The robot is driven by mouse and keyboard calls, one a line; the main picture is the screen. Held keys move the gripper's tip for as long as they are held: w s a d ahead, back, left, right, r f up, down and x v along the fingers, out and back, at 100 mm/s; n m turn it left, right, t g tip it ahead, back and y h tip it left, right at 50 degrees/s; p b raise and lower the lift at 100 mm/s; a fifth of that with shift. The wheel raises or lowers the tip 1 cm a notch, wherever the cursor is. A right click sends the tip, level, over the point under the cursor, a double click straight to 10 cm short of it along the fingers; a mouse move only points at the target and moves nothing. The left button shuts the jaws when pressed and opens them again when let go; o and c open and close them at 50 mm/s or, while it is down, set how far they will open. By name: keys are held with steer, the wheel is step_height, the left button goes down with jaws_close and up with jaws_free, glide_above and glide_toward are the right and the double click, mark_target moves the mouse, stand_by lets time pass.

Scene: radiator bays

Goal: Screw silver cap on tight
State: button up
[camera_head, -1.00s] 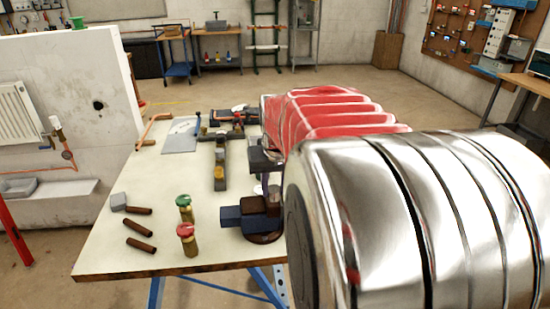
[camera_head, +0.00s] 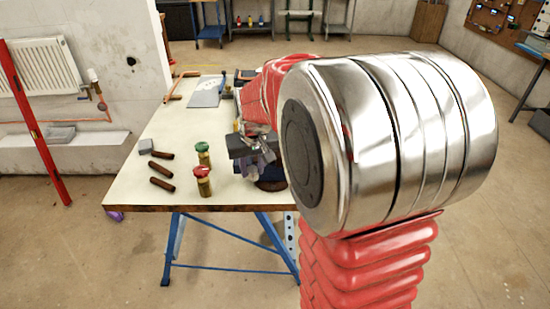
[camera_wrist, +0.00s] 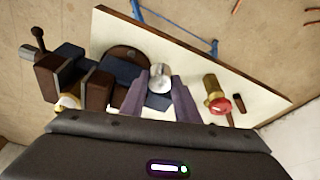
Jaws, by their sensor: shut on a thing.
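A round silver piece, which looks like the silver cap (camera_wrist: 160,77), sits between my gripper's two fingertips (camera_wrist: 158,90) in the wrist view. My gripper is shut on it. A vise with blue and brown parts (camera_wrist: 88,80) is just left of the fingers, over the bench. A pale round end with a yellowish rim (camera_wrist: 68,102) shows by the vise jaws, partly hidden by my gripper body. In the head view my gripper (camera_head: 268,150) is above the vise base (camera_head: 272,185), mostly hidden by my arm. Whether the cap touches any thread cannot be seen.
A red-capped brass cylinder (camera_head: 203,182) and a green-capped one (camera_head: 203,153) stand upright left of the vise. Brown rods (camera_head: 161,167) lie farther left on the pale bench (camera_head: 140,190). A radiator (camera_head: 42,70) hangs on the wall at left.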

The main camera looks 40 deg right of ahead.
steer(key=w+a+f+n, duration=0.1)
steer(key=w+a+f, duration=0.1)
steer(key=a, duration=0.3)
steer(key=w+a+f+n, duration=0.1)
steer(key=w+a+f, duration=0.1)
steer(key=a+f, duration=0.2)
steer(key=w+a+f+n+y, duration=0.1)
steer(key=w+a+f, duration=0.1)
steer(key=a, duration=0.6)
steer(key=shift+w+f+n, duration=0.15)
steer(key=shift+f+n, duration=0.15)
steer(key=shift+f, duration=0.1)
steer(key=shift+a, duration=0.1)
